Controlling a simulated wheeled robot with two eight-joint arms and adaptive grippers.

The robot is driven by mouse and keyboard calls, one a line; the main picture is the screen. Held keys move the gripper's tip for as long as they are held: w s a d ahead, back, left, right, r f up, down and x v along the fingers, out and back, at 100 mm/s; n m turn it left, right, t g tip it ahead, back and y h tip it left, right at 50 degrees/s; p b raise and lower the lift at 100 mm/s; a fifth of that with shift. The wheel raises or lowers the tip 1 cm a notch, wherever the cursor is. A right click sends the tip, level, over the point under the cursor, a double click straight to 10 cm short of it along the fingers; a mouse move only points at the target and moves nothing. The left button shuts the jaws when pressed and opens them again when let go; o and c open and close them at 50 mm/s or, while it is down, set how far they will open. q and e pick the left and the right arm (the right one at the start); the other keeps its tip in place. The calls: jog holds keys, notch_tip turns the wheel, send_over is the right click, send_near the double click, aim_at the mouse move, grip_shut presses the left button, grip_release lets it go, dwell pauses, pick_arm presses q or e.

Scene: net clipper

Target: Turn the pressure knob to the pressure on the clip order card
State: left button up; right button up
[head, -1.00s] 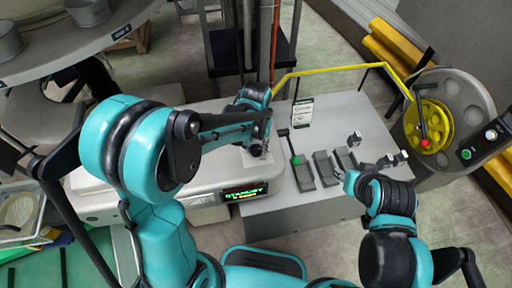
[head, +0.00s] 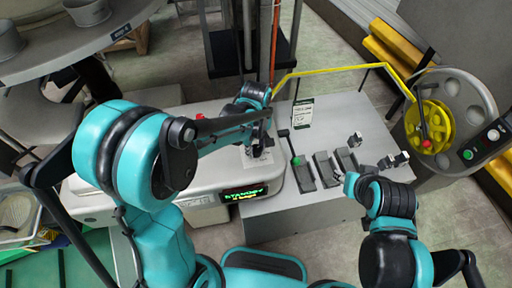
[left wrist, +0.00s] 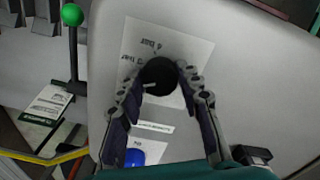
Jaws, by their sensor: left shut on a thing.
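In the left wrist view the black round pressure knob (left wrist: 160,74) sits on a white label plate (left wrist: 188,45) with printed bar marks. A small pale pointer mark shows at its lower left edge. The fingertips of my left gripper (left wrist: 162,80) are shut on the knob from both sides. In the head view my left gripper (head: 258,146) is over the machine top and mostly hides the knob. The clip order card (head: 302,112) stands on the grey table to its right; its print is too small to read. My right gripper (head: 347,184) is near the table's front, its jaws unclear.
A green-tipped lever (head: 297,160) and several grey trays (head: 324,168) lie right of my left gripper. A lit display (head: 245,193) is on the machine front. A yellow rail (head: 335,68) runs behind to a yellow reel (head: 430,126). A blue part (left wrist: 146,153) is below the knob.

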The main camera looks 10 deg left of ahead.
aim_at(256, 149)
pick_arm(q)
jog(key=shift+n, duration=1.1)
jog(key=o, duration=1.2)
jog(key=shift+c, duration=0.2)
notch_tip(256, 149, up, 12)
